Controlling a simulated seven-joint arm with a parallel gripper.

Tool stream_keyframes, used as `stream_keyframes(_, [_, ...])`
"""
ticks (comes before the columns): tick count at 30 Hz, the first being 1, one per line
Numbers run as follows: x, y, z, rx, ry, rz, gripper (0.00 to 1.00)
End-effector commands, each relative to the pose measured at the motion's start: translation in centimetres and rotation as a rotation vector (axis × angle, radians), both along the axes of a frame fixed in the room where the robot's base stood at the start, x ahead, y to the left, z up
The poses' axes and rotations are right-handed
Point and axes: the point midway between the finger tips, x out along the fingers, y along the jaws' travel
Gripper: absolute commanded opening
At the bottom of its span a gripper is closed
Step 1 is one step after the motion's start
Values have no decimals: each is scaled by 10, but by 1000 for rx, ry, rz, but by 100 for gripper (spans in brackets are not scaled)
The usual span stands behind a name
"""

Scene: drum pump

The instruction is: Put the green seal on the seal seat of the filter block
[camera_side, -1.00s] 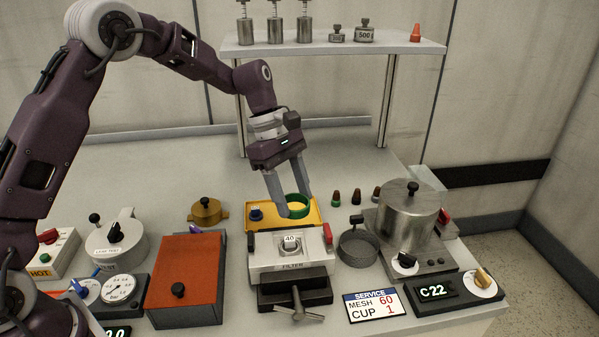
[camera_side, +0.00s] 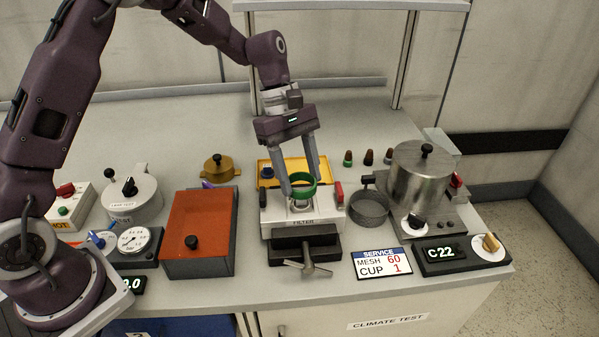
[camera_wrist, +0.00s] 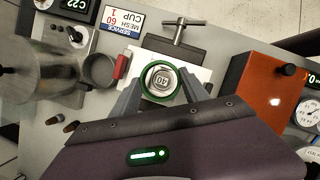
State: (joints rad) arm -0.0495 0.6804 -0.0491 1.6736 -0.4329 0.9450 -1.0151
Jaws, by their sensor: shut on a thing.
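My gripper (camera_side: 301,184) is shut on the green seal (camera_side: 302,191), a ring held level between its two fingertips. The filter block (camera_side: 288,216) is a pale block labelled FILTER, clamped at the front of the bench. The seal is over the middle of the block's top. In the wrist view the green seal (camera_wrist: 161,80) rings the round metal insert marked 40 (camera_wrist: 161,79) of the filter block (camera_wrist: 196,74). I cannot tell whether the seal touches the seat or is a little above it. The fingers hide part of the block's top.
A yellow tray (camera_side: 319,165) lies behind the block, with a blue-knobbed part in it. A red handle (camera_side: 339,190) and a round mesh cup (camera_side: 369,207) are close on the right. An orange-lidded box (camera_side: 198,222) stands on the left. The clamp (camera_side: 304,249) juts out in front.

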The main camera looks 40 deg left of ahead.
Motion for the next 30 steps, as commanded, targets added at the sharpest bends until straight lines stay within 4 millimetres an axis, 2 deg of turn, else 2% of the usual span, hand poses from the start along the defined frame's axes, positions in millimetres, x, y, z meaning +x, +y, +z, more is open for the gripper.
stream_keyframes(30, [0,0,-15,0,0,0,15])
